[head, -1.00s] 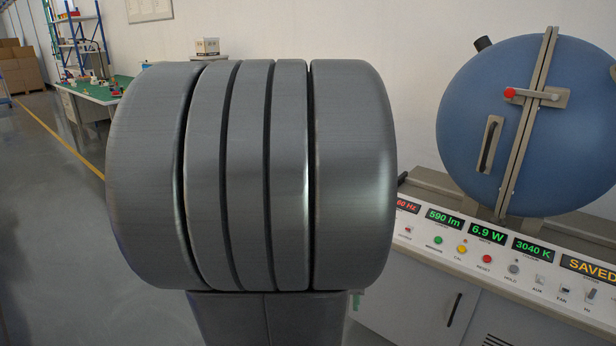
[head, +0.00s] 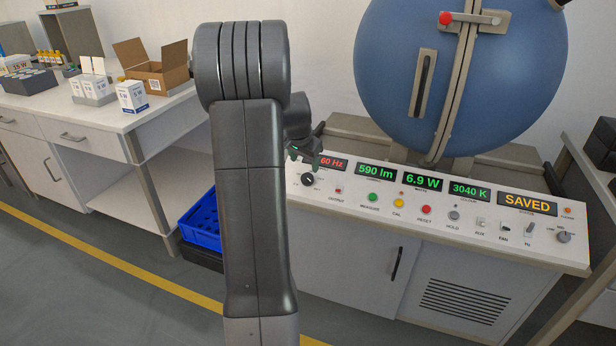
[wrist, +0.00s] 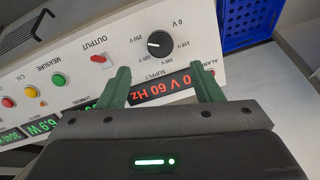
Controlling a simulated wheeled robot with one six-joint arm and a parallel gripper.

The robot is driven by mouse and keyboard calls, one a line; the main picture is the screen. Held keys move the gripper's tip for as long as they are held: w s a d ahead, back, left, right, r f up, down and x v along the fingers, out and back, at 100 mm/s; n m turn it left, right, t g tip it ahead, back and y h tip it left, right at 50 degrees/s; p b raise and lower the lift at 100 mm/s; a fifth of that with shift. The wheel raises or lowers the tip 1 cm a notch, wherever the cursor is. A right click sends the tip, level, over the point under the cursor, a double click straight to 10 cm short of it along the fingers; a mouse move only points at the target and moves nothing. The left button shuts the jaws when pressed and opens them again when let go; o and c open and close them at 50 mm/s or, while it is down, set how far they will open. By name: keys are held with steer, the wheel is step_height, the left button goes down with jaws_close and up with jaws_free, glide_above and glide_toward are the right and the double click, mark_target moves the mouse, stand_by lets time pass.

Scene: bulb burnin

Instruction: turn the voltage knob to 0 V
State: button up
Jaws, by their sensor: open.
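The voltage knob (wrist: 160,44) is a black round dial on the white console panel, with printed voltage labels around it; in the head view the knob (head: 308,179) sits at the panel's left end. In the head view my gripper (head: 305,155) is just above the knob, partly hidden by my arm.
The output switch (wrist: 101,59) is close beside the left finger in the wrist view. Coloured buttons such as the green measure button (head: 373,197) line the console. A blue crate (head: 200,222) stands low to the left. A blue sphere (head: 400,60) rises behind the console.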

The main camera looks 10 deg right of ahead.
mark_target(307, 178)
steer(key=b+x, duration=0.1)
steer(key=x, duration=0.8)
steer(key=c, duration=1)
